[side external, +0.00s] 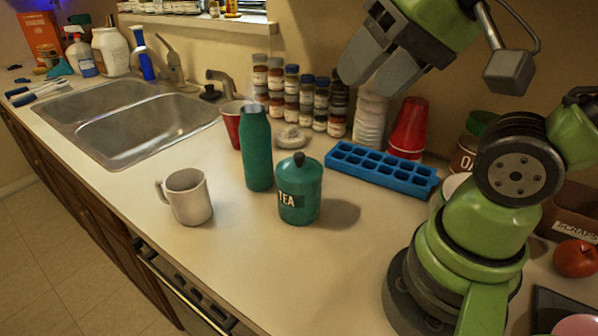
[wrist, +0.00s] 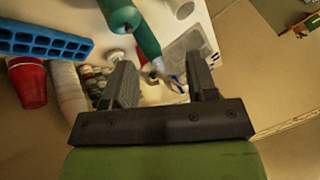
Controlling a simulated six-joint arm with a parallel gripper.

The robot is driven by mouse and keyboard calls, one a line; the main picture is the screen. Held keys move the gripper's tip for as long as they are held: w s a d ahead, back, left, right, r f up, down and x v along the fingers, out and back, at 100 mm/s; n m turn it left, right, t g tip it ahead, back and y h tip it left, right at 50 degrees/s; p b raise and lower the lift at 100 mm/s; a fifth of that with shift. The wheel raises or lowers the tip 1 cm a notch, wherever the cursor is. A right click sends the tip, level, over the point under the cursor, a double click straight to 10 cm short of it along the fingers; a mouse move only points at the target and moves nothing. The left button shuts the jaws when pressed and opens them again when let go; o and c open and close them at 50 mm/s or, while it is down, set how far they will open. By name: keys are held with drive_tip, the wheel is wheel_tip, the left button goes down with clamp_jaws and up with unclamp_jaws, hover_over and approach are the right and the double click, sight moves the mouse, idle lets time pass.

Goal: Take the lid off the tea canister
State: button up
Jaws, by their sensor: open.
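My gripper (side external: 368,82) is open and empty, high above the counter, up and to the right of the canister, and touches nothing. In the wrist view my open gripper (wrist: 160,72) has its two fingers spread wide. Teal shapes lie at the top edge there; I cannot clearly tell the canister from the bottle.
A teal bottle (side external: 256,150) stands close behind-left of the canister. A pale mug (side external: 188,197) is to the left. A blue ice tray (side external: 381,172), red cups (side external: 408,130) and spice jars (side external: 307,100) are behind. The counter in front of the canister is clear.

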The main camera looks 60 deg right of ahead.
drive_tip(key=w+d+f+m+g+h, duration=0.1)
drive_tip(key=w+d+f+m+g, duration=0.15)
drive_tip(key=w+m, duration=0.75)
drive_tip(key=m+g, duration=0.4)
drive_tip(key=m, duration=0.7)
approach(299, 154)
drive_tip(key=shift+w+a+f+h, duration=0.15)
drive_tip(key=shift+a+h, duration=0.1)
drive_tip(key=shift+h, duration=0.15)
drive_tip(key=shift+d+f+m, duration=0.1)
drive_tip(key=shift+f+m, duration=0.2)
drive_tip(key=shift+f, duration=0.05)
wheel_tip(299, 154, down, 10)
drive_tip(key=shift+r, duration=0.2)
clamp_jaws()
